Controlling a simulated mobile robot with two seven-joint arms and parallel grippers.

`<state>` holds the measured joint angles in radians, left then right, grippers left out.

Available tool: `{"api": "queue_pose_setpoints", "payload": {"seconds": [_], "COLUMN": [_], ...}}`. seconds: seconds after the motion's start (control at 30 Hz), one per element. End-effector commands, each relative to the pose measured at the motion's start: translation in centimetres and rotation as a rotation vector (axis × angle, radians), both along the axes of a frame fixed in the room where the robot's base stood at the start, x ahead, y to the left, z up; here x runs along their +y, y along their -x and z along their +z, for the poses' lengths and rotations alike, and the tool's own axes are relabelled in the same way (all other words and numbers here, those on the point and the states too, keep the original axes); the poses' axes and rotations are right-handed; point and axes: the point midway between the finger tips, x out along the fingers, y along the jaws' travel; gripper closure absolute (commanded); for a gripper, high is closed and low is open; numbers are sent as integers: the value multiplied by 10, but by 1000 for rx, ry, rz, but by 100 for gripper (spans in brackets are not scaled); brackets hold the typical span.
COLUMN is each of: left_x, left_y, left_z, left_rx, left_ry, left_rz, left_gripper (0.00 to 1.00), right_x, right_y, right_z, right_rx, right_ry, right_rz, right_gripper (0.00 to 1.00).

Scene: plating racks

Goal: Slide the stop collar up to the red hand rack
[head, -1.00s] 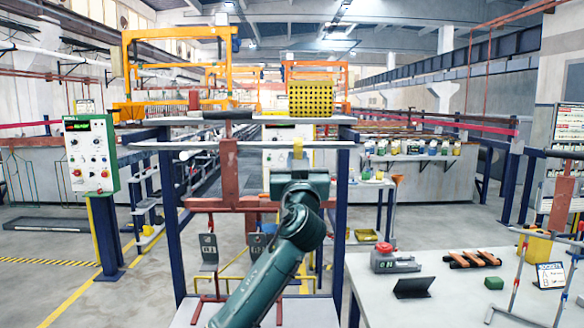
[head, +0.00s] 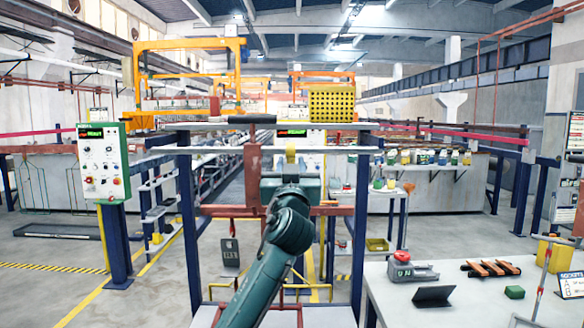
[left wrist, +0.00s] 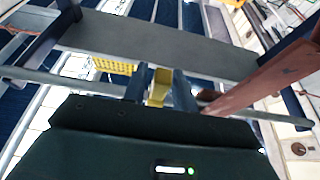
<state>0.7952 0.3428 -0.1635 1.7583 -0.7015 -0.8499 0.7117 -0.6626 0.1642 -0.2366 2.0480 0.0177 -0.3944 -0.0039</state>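The yellow stop collar (head: 290,152) sits on the grey horizontal bar (head: 345,150) in the head view. The red hand rack (head: 252,172) hangs at that bar, left of the collar with a small gap between. My left gripper (left wrist: 161,88) has one finger on each side of the collar (left wrist: 158,87), and appears closed on it. In the left wrist view the rack (left wrist: 268,78) slants in from the right, close to the right-hand finger. My left arm and gripper hide part of the rack in the head view. My right gripper is not in view.
A yellow perforated crate (head: 332,105) stands on the shelf above the bar. Blue posts (head: 190,225) flank the frame. A grey plate (head: 230,254) hangs low at the left. A control box (head: 103,165) stands farther left; a white table (head: 385,310) is at right.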

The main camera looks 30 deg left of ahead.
Motion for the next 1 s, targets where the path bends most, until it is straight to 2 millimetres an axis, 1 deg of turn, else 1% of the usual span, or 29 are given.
{"api": "queue_pose_setpoints", "payload": {"seconds": [0.03,0.1,0.37,0.47,0.57,0.63,0.8,1.0], "left_x": [0,0,-1,-5,-12,-19,-38,-55], "left_y": [0,0,1,6,18,29,61,90], "left_z": [0,0,0,-4,-12,-18,-33,-46], "left_rx": [0,0,-1,-2,-2,-2,-3,0], "left_ry": [0,0,0,1,2,1,3,3], "left_rz": [0,0,0,-3,-3,-5,-4,-2], "left_gripper": [68,62,62,62,62,62,62,62], "right_x": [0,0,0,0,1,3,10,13], "right_y": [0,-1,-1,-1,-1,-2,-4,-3], "right_z": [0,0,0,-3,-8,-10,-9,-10], "right_rx": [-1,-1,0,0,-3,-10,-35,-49], "right_ry": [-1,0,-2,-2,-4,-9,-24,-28], "right_rz": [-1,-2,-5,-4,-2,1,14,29], "right_gripper": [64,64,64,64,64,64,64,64]}}
